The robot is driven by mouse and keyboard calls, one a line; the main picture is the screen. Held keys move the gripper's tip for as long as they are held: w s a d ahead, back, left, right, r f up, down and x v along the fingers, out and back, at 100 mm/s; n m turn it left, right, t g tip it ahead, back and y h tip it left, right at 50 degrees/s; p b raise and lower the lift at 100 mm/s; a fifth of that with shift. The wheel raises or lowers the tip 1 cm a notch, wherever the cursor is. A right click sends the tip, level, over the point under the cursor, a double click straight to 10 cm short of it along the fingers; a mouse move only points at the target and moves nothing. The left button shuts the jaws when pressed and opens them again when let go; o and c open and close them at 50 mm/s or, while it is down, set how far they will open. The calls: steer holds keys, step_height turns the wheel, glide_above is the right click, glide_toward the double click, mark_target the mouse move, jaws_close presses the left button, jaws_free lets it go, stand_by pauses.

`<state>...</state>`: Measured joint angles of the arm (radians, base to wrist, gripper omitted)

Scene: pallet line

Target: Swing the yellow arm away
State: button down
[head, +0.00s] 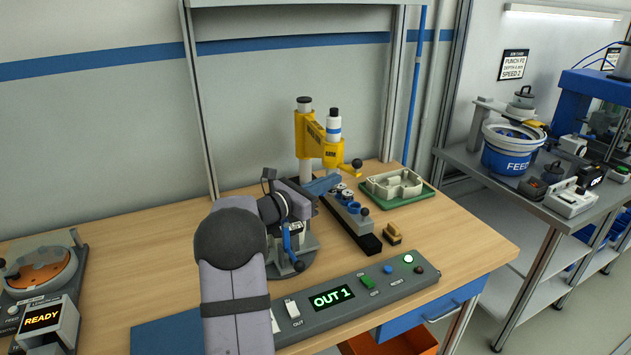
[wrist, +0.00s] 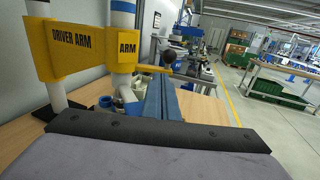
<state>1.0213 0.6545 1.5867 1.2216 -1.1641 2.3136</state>
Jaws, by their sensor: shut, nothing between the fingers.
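The yellow arm (head: 312,138), marked "DRIVER ARM" in the wrist view (wrist: 72,45), is mounted on a white post (head: 304,172) with a black cap. A second white cylinder (head: 333,127) with a blue band hangs at its outer end. A short handle with a dark knob (head: 356,163) sticks out to the right; the knob also shows in the wrist view (wrist: 168,58). My gripper (head: 334,178) is shut and empty, its blue fingers together in the wrist view (wrist: 168,92). It is in front of and below the yellow arm; I cannot tell whether they touch.
A grey fixture (head: 350,213) with blue parts stands below the arm. A green tray (head: 422,195) with a beige part lies to its right, and a small brass-coloured block (head: 392,234) in front. A control panel (head: 362,296) reading "OUT 1" runs along the front edge.

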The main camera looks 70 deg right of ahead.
mark_target(350, 172)
steer(key=shift+p+x, duration=0.8)
steer(key=shift+x, duration=1.15)
steer(key=shift+f, duration=0.1)
